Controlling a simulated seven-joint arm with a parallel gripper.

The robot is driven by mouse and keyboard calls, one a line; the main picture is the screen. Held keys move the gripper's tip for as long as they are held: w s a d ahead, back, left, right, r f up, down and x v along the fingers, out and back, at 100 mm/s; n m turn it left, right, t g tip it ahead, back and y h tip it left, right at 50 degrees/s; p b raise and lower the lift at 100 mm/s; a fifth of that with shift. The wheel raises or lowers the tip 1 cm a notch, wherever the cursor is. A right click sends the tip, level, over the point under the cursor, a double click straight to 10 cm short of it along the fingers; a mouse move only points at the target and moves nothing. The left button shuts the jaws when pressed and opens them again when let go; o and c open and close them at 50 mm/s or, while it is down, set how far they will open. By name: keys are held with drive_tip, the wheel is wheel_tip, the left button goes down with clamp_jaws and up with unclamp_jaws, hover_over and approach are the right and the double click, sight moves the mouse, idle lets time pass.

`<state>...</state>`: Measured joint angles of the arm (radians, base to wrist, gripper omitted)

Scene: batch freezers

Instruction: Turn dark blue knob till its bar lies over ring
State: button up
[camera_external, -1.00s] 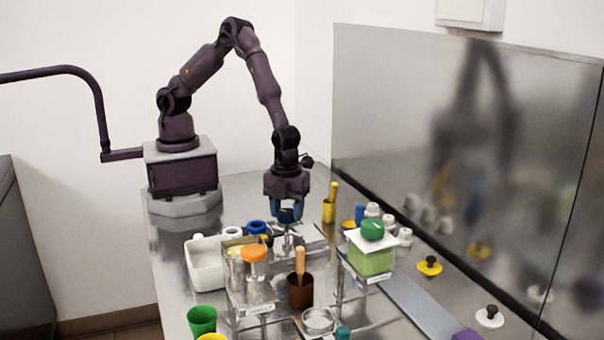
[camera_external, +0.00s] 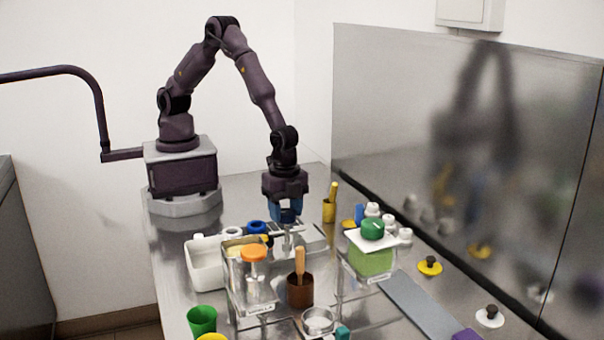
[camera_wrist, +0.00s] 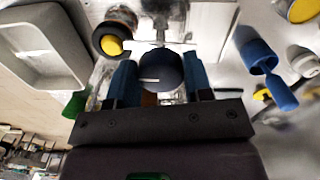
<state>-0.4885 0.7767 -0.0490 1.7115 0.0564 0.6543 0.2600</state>
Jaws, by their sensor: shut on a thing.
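The dark blue knob (camera_wrist: 168,72) shows in the wrist view as a round cap with a short pale bar mark, lying about level across the picture. My gripper (camera_wrist: 160,76) has one blue finger on each side of the knob and is shut on it. In the external view my gripper (camera_external: 287,212) points straight down at the back of the bench, and its fingers hide the knob. I cannot make out the ring that the bar is to lie over.
A white tub (camera_external: 205,265), an orange-lidded jar (camera_external: 253,275), a brown pot with a wooden handle (camera_external: 299,285) and a green-topped container (camera_external: 371,255) stand in front of my gripper. A yellow cup with a handle (camera_external: 329,210) is close at its right. The bench behind it is clear.

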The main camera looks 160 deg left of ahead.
drive_tip(key=shift+n, duration=0.5)
drive_tip(key=o, duration=0.9)
wheel_tip(320, 180, up, 13)
drive_tip(key=shift+r, duration=0.1)
idle(0.4)
